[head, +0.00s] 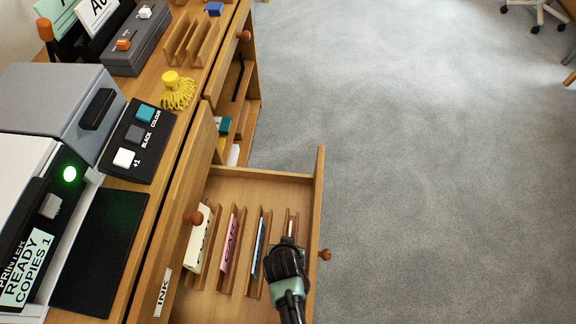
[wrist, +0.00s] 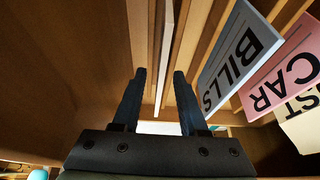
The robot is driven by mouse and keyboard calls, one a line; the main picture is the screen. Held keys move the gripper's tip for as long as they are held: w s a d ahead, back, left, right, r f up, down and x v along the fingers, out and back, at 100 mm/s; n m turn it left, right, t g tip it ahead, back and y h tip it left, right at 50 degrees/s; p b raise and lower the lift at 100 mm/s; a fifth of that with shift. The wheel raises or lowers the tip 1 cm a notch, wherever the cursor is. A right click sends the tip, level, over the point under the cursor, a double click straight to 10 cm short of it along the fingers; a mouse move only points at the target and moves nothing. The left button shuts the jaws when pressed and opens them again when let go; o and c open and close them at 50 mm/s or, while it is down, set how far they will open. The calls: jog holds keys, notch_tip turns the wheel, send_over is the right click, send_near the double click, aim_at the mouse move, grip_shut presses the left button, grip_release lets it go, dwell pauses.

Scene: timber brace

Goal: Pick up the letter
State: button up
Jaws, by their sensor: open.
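A thin white upright sheet, seen edge-on and most likely the letter (wrist: 164,50), stands in a slot of the open drawer in the wrist view. My gripper (wrist: 160,76) is open, with one dark finger on each side of the sheet's line. I cannot tell if either finger touches it. In the head view my gripper (head: 288,243) points down over the rightmost slot of the drawer (head: 265,174) and hides most of what stands there.
To the left in the drawer stand a blue BILLS card (wrist: 236,55), a pink CAR card (wrist: 285,80) and a cream card (head: 199,238). The drawer's right wall (head: 318,205) is close beside my gripper. A printer (head: 30,200) stands on the desk. Grey floor lies open at right.

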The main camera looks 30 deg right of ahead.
grip_shut()
dwell(0.3)
